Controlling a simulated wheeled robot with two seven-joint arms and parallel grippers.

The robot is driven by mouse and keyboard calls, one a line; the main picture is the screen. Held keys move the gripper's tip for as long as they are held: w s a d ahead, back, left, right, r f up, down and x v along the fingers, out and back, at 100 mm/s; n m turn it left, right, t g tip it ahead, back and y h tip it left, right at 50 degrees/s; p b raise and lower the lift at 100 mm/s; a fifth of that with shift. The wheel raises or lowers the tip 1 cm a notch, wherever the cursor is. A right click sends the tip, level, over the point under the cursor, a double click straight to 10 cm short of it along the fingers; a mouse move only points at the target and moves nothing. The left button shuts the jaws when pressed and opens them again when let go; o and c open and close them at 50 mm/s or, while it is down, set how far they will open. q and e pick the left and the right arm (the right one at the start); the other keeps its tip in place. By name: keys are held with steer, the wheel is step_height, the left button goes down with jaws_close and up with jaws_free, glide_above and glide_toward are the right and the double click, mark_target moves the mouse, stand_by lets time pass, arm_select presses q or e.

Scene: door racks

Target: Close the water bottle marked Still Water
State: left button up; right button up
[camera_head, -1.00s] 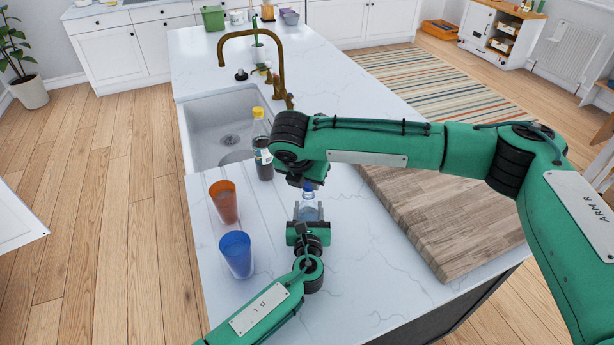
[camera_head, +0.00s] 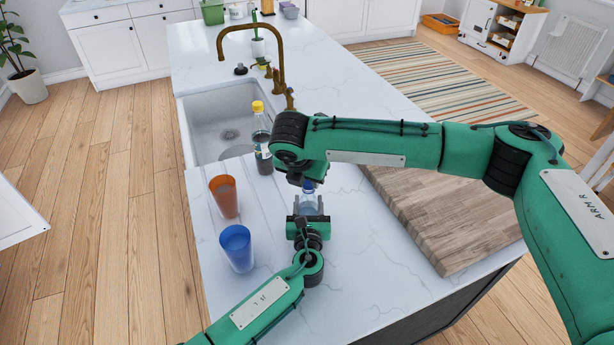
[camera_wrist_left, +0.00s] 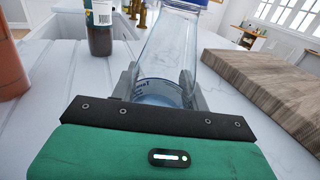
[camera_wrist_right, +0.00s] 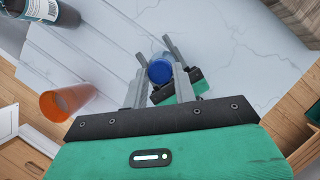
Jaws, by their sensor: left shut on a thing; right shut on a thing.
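The water bottle (camera_head: 309,206) is clear, with a blue label, and stands upright on the counter. In the left wrist view the bottle (camera_wrist_left: 172,55) fills the middle; its label lettering is not readable as a name. My left gripper (camera_head: 309,208) is shut around its body. The blue cap (camera_wrist_right: 160,70) is at the bottle's top, and its blue also shows at the top edge of the left wrist view (camera_wrist_left: 193,2). My right gripper (camera_wrist_right: 158,62) points down from above, shut on the cap. Whether the cap is fully threaded cannot be told.
An orange cup (camera_head: 223,197) and a blue cup (camera_head: 236,249) stand left of the bottle. A dark bottle with a yellow cap (camera_head: 262,138) stands by the sink (camera_head: 215,125). A wooden board (camera_head: 450,225) lies to the right.

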steer(key=shift+f, duration=0.3)
